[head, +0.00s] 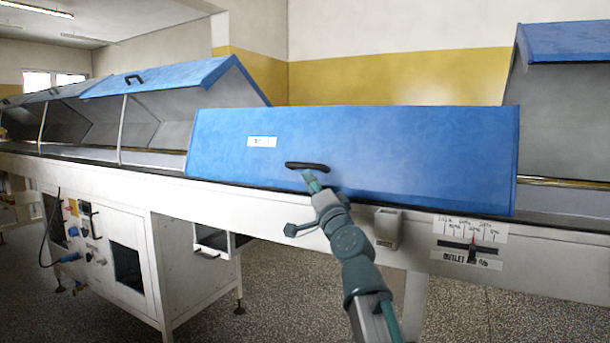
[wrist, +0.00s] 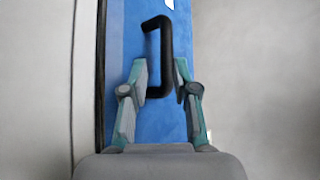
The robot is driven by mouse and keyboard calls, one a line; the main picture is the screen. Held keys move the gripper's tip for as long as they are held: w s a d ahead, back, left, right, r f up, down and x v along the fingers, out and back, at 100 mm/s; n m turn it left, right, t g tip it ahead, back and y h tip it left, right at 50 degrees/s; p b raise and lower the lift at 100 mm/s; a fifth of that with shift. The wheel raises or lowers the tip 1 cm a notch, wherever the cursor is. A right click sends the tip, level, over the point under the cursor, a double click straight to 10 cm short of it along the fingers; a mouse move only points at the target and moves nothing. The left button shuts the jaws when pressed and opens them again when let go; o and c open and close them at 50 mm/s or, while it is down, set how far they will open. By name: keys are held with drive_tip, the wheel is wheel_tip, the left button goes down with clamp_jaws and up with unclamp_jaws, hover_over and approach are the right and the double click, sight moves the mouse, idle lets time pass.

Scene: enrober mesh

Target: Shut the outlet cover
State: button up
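A blue cover (head: 400,150) in the middle of the line is down, its front panel facing me. It carries a small white label (head: 262,142) too blurred to read surely. Its black handle (head: 306,166) is near the lower edge of the panel. My gripper (head: 311,180) is at the handle. In the wrist view the fingers of my gripper (wrist: 161,64) are apart, one on each side of the black handle (wrist: 167,62), over the blue panel (wrist: 132,40). A gap shows beside the bar on the left; contact on the right cannot be told.
Another blue cover (head: 160,78) stands raised at the left, and one (head: 565,42) is raised at the right. A scale plate (head: 470,240) marked outlet and a small grey box (head: 388,227) are on the white front rail. A control cabinet (head: 110,250) stands lower left.

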drive_tip(key=v, duration=0.6)
